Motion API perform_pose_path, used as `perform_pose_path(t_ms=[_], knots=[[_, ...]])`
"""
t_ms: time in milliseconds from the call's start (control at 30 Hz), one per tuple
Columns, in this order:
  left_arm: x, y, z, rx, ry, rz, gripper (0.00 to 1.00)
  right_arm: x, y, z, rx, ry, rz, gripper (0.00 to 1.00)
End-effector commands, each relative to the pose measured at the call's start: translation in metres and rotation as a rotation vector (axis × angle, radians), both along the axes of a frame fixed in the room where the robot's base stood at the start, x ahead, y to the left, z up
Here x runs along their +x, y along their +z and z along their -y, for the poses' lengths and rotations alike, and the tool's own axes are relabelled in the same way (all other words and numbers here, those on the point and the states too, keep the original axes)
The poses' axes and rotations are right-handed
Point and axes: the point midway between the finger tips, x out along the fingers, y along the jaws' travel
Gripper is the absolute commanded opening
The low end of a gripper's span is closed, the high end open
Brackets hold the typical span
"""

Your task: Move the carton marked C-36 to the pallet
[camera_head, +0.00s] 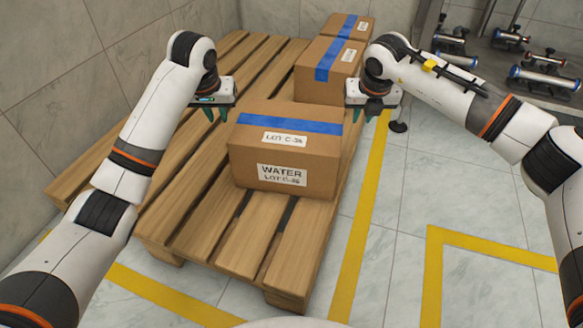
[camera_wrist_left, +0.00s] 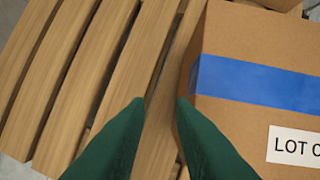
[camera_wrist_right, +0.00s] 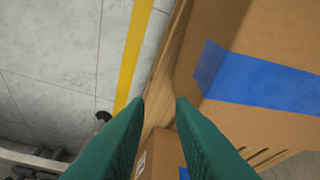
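The carton marked LOT C-36 (camera_head: 285,150) is brown with blue tape on top and a WATER label on its front. It sits on the wooden pallet (camera_head: 225,245), near the pallet's right side. My left gripper (camera_head: 215,114) is beside the carton's left side, apart from it in the head view, with green fingers open and empty. The left wrist view shows its fingers (camera_wrist_left: 160,105) over pallet slats, with the carton (camera_wrist_left: 260,120) to the right. My right gripper (camera_head: 372,114) is by the carton's right rear, its fingers (camera_wrist_right: 160,105) open and empty.
Two more blue-taped cartons stand at the pallet's far end, one nearer (camera_head: 328,68) and one farther (camera_head: 348,25). A dark rack with metal cylinders (camera_head: 545,77) stands at the back right. Yellow floor lines (camera_head: 430,270) mark the tiled floor, which is clear at right.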

Motion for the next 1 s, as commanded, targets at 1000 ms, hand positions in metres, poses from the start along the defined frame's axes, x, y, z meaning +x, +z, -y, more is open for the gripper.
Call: perform_pose_path(t_ms=[1000], knots=[[-0.039,0.102,0.001,0.0,0.0,0.001,0.22,-0.014,0.041,0.0,0.001,0.0,0.004,0.22]])
